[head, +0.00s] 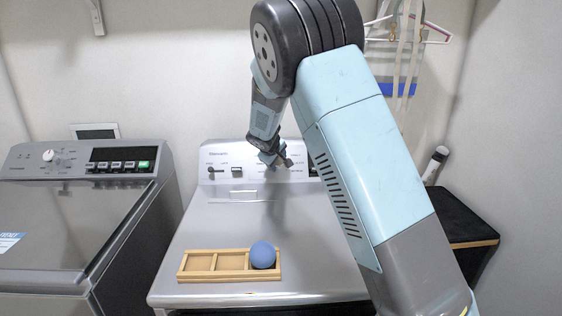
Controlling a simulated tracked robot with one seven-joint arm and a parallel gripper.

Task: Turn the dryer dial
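The dryer (200,232) stands in the middle with a light control panel (222,157) along its back. A dark slider or small knob (213,170) and a dark square switch (237,171) show on the panel's left part. My gripper (279,162) is at the right-middle of the panel, pointing down towards it. It covers that part of the panel, so I cannot make out the dial behind it. Whether the gripper touches the dial, and whether its fingers are open or shut, is too small to tell.
A wooden tray (186,273) with a blue ball (263,255) in its right compartment sits on the dryer's front top. A grey washer (70,215) with a white dial (48,155) stands at left. Hangers (435,36) hang at upper right. A dark box (462,220) stands at right.

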